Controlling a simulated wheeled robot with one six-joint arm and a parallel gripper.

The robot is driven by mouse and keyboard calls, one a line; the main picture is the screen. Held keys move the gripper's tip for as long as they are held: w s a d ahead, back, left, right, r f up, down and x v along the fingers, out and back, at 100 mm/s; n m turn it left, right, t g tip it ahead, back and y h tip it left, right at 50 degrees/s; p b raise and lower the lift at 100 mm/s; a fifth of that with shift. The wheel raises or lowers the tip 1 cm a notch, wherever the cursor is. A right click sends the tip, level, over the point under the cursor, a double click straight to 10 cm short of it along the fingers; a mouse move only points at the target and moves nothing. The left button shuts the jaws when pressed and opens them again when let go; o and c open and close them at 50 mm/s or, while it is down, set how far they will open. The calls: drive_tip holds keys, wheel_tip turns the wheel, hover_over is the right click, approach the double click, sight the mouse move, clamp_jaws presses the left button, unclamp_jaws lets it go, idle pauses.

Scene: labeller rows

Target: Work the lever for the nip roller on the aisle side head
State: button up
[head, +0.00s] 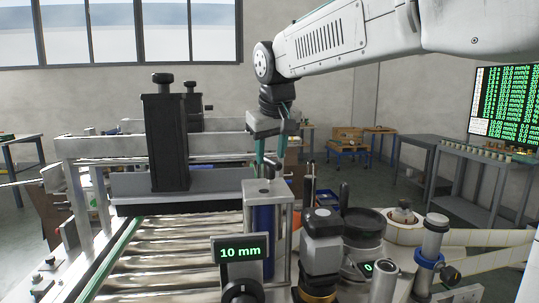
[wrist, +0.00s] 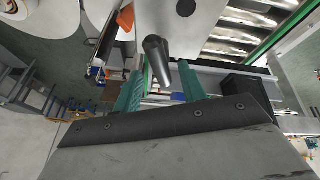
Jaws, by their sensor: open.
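My gripper (head: 270,158) hangs above and just behind the blue roller (head: 262,228), which stands upright in a grey bracket beside the conveyor. Its two green fingers are apart; in the wrist view they (wrist: 158,88) reach away from the dark palm. A dark round-ended lever handle (wrist: 157,58) shows there, its lower end in line with the gap between the fingers. I cannot tell whether it lies between them or beyond them, or whether it touches them. Nothing looks gripped.
A dark column (head: 167,140) stands over the roller conveyor (head: 170,262) on the left. A "10 mm" display (head: 241,249) is in front of the bracket. A dark-capped cylindrical unit (head: 321,245) and other machine parts crowd the right. Open floor lies behind.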

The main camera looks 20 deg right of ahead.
drive_tip(key=shift+w+f, duration=0.2)
drive_tip(key=shift+f, duration=0.35)
drive_tip(key=shift+c, duration=0.2)
clamp_jaws()
